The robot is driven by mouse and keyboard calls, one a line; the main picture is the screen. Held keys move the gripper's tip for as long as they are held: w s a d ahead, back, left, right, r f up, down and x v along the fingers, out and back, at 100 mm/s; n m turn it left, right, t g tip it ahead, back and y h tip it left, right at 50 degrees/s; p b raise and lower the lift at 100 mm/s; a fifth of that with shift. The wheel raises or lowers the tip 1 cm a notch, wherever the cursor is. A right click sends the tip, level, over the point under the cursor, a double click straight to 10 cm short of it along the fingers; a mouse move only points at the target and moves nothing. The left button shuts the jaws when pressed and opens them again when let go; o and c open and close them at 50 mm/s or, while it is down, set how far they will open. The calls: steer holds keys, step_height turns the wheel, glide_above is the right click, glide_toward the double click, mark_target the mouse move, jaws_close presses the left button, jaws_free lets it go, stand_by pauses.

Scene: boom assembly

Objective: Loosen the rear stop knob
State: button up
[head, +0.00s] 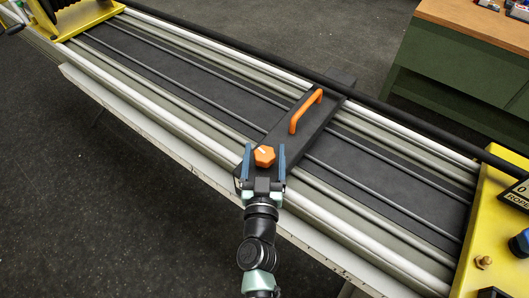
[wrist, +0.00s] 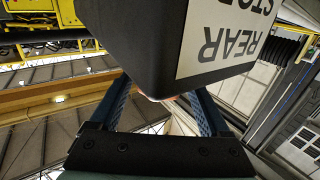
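The rear stop is a dark block (head: 300,125) lying across the rails, with an orange handle (head: 306,110) on top. Its orange faceted knob (head: 264,156) is at the near end. My gripper (head: 264,160) is at that end with its two blue fingers apart, one on each side of the knob in the head view. In the wrist view, the fingers (wrist: 158,100) are spread, and the dark block (wrist: 140,45) with a "REAR STOP" label (wrist: 228,35) fills the top. The knob is mostly hidden there. I cannot tell whether the fingers touch it.
Long rails (head: 200,105) run diagonally under the stop. A yellow end piece (head: 490,225) stands at the right, and another yellow frame (head: 85,18) at the top left. A green bench (head: 455,75) with a wooden top is at the upper right. The dark floor (head: 80,190) at left is clear.

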steer(key=c, duration=1.1)
steer(key=shift+o, duration=0.2)
steer(key=shift+d+f+y+b, duration=0.15)
steer(key=shift+y+b, duration=0.15)
steer(key=shift+b, duration=0.5)
